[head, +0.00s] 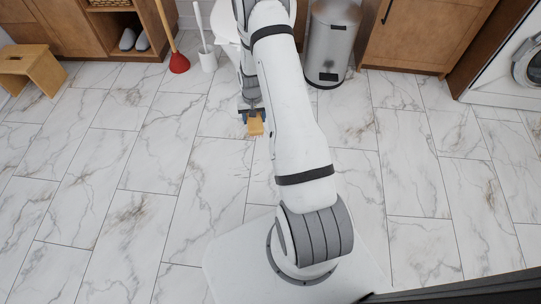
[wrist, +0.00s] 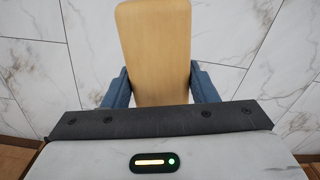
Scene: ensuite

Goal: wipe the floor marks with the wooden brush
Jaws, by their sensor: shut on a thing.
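My gripper (head: 252,112) is shut on the wooden brush (head: 256,126) in the head view, low over the marble tiles in front of the toilet. In the wrist view the brush (wrist: 155,45) is a pale wooden block between the blue fingers of my gripper (wrist: 159,85). Its underside is hidden, so I cannot tell whether it touches the floor. Faint brownish marks (head: 240,138) seem to show on the floor (head: 150,180) just by the brush; they are hard to tell from the marble veining.
A red plunger (head: 179,63) and a white toilet brush holder (head: 208,60) stand at the back. A steel bin (head: 330,45) is behind my arm. A wooden stool (head: 30,65) stands at the far left. The floor to the left and right is clear.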

